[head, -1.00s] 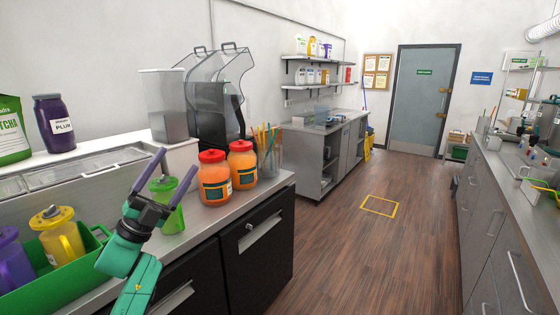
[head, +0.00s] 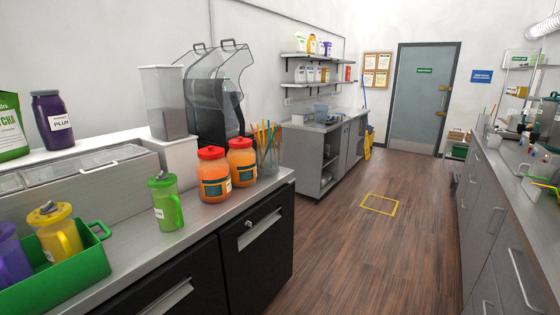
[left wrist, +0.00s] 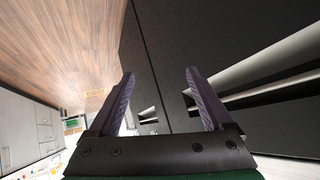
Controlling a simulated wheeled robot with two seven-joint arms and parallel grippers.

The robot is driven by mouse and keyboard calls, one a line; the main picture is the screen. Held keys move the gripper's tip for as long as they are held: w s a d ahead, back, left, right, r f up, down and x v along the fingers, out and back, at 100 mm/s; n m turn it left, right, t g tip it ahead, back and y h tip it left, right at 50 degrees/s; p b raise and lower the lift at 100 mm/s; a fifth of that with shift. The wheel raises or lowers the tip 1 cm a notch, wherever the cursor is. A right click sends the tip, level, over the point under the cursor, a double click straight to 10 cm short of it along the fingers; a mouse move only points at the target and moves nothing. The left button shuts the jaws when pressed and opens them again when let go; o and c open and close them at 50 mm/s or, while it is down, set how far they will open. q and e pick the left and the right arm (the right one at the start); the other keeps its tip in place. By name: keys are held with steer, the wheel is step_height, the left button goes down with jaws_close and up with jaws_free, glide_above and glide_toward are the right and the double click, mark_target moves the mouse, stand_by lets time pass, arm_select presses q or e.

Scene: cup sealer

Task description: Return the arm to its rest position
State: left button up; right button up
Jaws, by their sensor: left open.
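My left gripper (left wrist: 158,100) shows in the left wrist view with its two purple fingers wide apart and nothing between them. It points along the dark cabinet fronts (left wrist: 190,45), with the wood floor to the left. My left arm and gripper are out of the head view. My right gripper is in neither view. A green pitcher (head: 166,203) stands upright on the steel counter (head: 130,252), apart from any gripper.
A green bin (head: 60,278) holding yellow (head: 58,236) and purple (head: 14,262) pitchers sits at the counter's left. Two orange jars with red lids (head: 214,176) and a straw holder (head: 268,160) stand near the back. The floor (head: 350,245) to the right is clear.

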arm_select(q)
steer(key=s+d+f+g, duration=0.2)
steer(key=s+f, duration=0.6)
steer(key=s, duration=0.2)
steer(key=s+d+f+g, duration=0.1)
steer(key=s+f+g, duration=0.2)
steer(key=s+f, duration=0.6)
steer(key=s+d+f+g, duration=0.1)
steer(key=s+f+g, duration=0.1)
steer(key=s, duration=0.9)
steer(key=s+d+f+g+b, duration=0.1)
steer(key=s+d+f, duration=0.1)
steer(key=s, duration=0.9)
steer(key=shift+f+g+h, duration=0.3)
steer(key=shift+f+g, duration=0.05)
steer(key=shift+g, duration=0.05)
